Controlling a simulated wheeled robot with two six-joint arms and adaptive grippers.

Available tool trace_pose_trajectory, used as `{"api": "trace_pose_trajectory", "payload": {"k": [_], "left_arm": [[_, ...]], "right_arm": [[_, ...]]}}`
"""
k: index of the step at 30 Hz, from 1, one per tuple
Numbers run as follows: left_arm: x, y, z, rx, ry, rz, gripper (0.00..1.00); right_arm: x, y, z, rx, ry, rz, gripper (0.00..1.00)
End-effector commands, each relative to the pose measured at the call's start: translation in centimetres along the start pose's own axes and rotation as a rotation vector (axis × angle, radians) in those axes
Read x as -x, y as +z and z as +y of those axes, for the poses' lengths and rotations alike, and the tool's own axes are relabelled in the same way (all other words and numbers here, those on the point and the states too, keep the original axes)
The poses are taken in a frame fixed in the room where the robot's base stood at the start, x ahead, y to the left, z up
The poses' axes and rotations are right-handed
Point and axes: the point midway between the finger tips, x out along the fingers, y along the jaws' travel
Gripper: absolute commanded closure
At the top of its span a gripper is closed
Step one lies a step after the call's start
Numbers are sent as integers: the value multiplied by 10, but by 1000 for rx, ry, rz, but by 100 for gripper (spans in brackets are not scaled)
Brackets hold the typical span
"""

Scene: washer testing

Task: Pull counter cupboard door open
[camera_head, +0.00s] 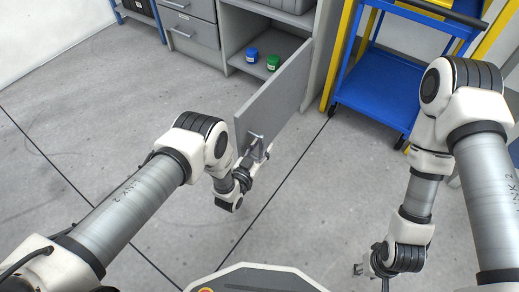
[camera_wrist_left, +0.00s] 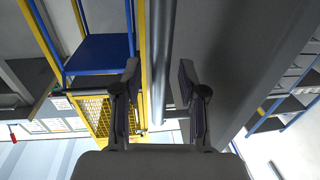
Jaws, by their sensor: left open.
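The grey counter cupboard door (camera_head: 278,98) stands swung well open, jutting out from the cupboard toward me. A metal handle (camera_head: 255,143) is near its outer edge. My left gripper (camera_head: 254,158) is at this handle. In the left wrist view, my left gripper (camera_wrist_left: 158,88) is open, with the handle bar (camera_wrist_left: 160,45) running between its spread fingers. The door's grey panel (camera_wrist_left: 215,40) fills the upper right there. My right gripper (camera_head: 366,268) hangs low over the floor at the right, away from the door; its fingers are too small to judge.
Inside the open cupboard stand a blue-capped jar (camera_head: 252,55) and a green-capped jar (camera_head: 273,62). Grey drawers (camera_head: 190,32) are to its left. A blue cart (camera_head: 385,95) and yellow posts stand to the right. The floor (camera_head: 90,110) at the left is clear.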

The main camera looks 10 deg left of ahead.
Motion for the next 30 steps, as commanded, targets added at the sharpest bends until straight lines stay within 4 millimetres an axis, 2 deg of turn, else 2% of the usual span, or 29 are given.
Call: {"api": "trace_pose_trajectory", "payload": {"k": [5, 12, 16, 20, 30], "left_arm": [[22, 2, 0, 0, 0, -5, 59], [84, 2, 0, 0, -1, -6, 59], [108, 1, 0, 1, 0, -3, 59], [118, 0, 0, 0, 0, -1, 59], [119, 0, 0, 0, 0, 0, 59]], "right_arm": [[0, 0, 0, 0, 0, 0, 60], [0, 0, 0, 0, 0, 0, 60], [0, 0, 0, 0, 0, 0, 60], [0, 0, 0, 0, 0, 0, 60], [0, 0, 0, 0, 0, 0, 60]]}}
